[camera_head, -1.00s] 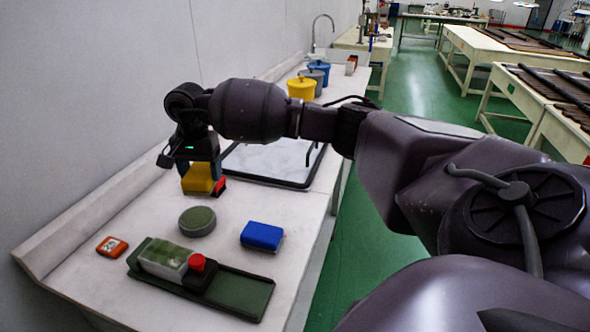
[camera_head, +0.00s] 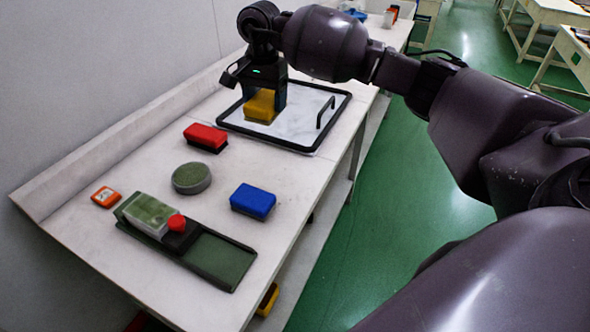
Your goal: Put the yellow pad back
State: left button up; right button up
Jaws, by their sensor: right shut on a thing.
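The yellow pad (camera_head: 260,107) is over the white board with a black frame (camera_head: 318,139). My right gripper (camera_head: 264,96) points down and is shut on the pad, its fingers at the pad's sides. I cannot tell whether the pad touches the board. My left gripper is not in view.
A red pad (camera_head: 205,137), a blue pad (camera_head: 253,201) and a round grey-green tin (camera_head: 191,178) stand on the white table (camera_head: 150,165). A green tray with a clear box and red knob (camera_head: 176,223) and a small orange device (camera_head: 105,197) lie nearer. A black handle (camera_head: 326,112) rises from the board.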

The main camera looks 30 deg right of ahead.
aim_at(278, 175)
jog(key=shift+s+d, duration=0.35)
jog(key=shift+d, duration=0.5)
jog(key=shift+s+d+f+m, duration=0.1)
jog(key=shift+d+f+m, duration=0.1)
jog(key=shift+m, duration=0.1)
notch_tip(278, 175, down, 20)
jog(key=shift+a+r, duration=0.15)
jog(key=shift+r, duration=0.1)
jog(key=shift+f, duration=0.1)
jog(key=shift+f+b, duration=0.15)
jog(key=shift+b, duration=0.15)
jog(key=o, duration=0.8)
